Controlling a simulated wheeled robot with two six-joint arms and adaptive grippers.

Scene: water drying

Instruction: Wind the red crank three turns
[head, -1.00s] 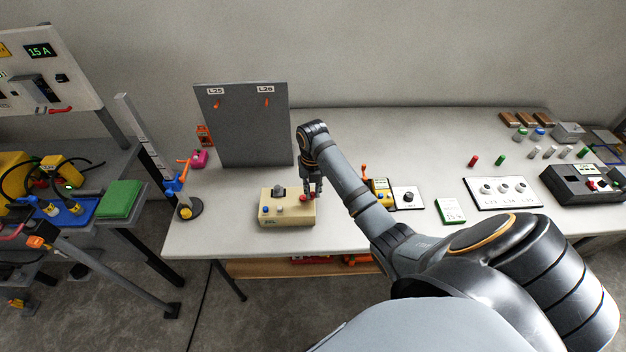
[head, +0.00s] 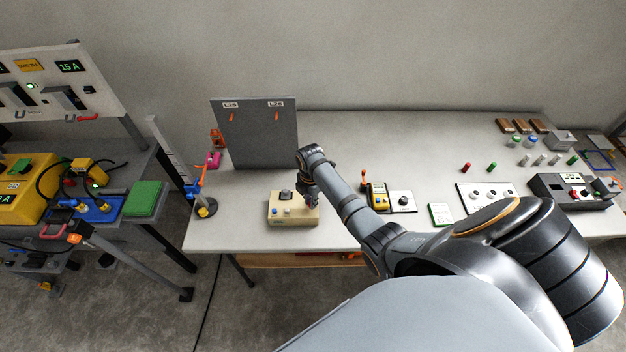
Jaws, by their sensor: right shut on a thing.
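A beige box (head: 286,221) with a dark knob on top and small blue and pale buttons stands near the front edge of the white table, left of centre. My right gripper (head: 311,201) reaches down to the right end of this box and is shut on the red crank there. The fingers cover most of the crank, so its handle angle cannot be told. My left gripper is not in view.
A grey panel (head: 255,135) with two orange hooks stands behind the box. A yellow device (head: 376,194) with an orange lever is to the right, beyond my forearm. A post on a round dark base (head: 206,208) stands left.

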